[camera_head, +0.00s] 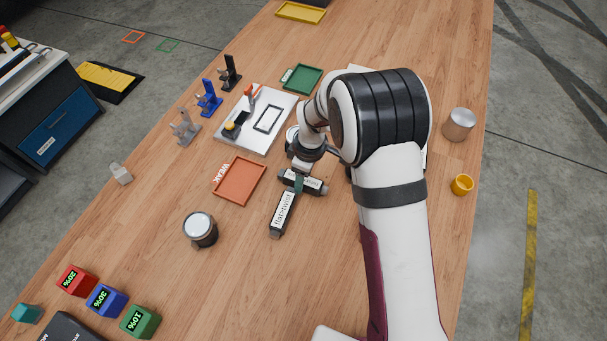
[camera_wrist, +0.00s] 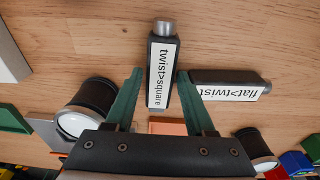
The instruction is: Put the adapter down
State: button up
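The dark adapter with a white "twist>square" label (camera_wrist: 162,75) lies between my gripper's fingers in the wrist view. It appears to lie on the wooden table, and in the head view its dark body (camera_head: 315,186) is partly covered by a green finger. My gripper (camera_wrist: 159,71) has two green fingers, one on each side of it. Wood shows between the left finger and the adapter; the right fingertip is very close to it. The fingers look open. A second adapter, "flat>twist" (camera_wrist: 232,90), lies close beside it and also shows in the head view (camera_head: 283,213).
An orange "WEAK" tray (camera_head: 239,181) lies left of the adapters, with a dark, light-topped jar (camera_head: 200,229) nearer. A white board (camera_head: 256,139), a green tray (camera_head: 302,79) and several upright tools stand beyond. A metal can (camera_head: 459,124) and a yellow cup (camera_head: 462,185) are at right.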

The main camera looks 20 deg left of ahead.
aim_at(308, 181)
notch_tip(308, 181, up, 12)
jog(key=d, duration=0.1)
jog(key=s+d+r+m, duration=0.4)
jog(key=d+m, duration=0.3)
jog(key=d, duration=0.2)
jog(key=s+d+r+m, duration=0.5)
jog(key=s+d+m, duration=0.2)
jog(key=d, duration=0.2)
jog(key=shift+s+r, duration=0.25)
jog(key=shift+o, duration=0.3)
jog(key=s+d+f+m, duration=0.1)
jog(key=s+d+m, duration=0.3)
jog(key=s+m, duration=0.5)
jog(key=shift+s+d+m+y, duration=0.25)
jog(key=shift+s+m+y, duration=0.05)
jog(key=shift+s, duration=0.6)
jog(key=shift+w+a, duration=0.1)
